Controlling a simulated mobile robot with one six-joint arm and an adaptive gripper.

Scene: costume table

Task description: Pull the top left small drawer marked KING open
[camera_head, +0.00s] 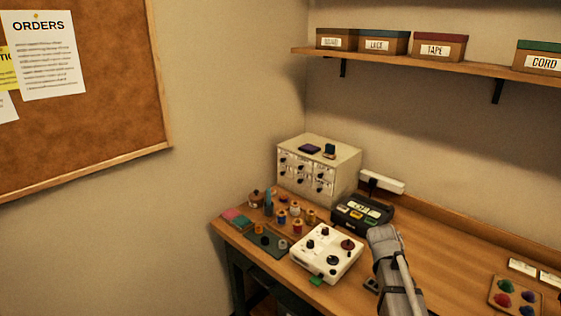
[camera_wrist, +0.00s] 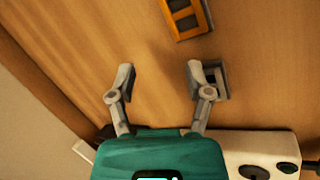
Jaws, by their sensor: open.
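A cream cabinet of small drawers (camera_head: 318,170) stands at the back left of the table against the wall. Its front has two rows of small drawers with dark knobs and pale labels, and all look shut. The top left drawer (camera_head: 284,160) is at the front's upper left; its label is too small to read. My gripper (camera_wrist: 162,78) is open and empty over bare wood in the wrist view. In the head view only my arm shows, to the right of and nearer than the cabinet; the fingers cannot be made out. The cabinet is not recognisable in the wrist view.
A white box with dark knobs (camera_head: 327,253) and a black device (camera_head: 362,213) stand between cabinet and arm. Several spools (camera_head: 295,209) sit before the cabinet. A purple item (camera_head: 309,149) lies on top of it. A shelf (camera_head: 430,61) hangs above.

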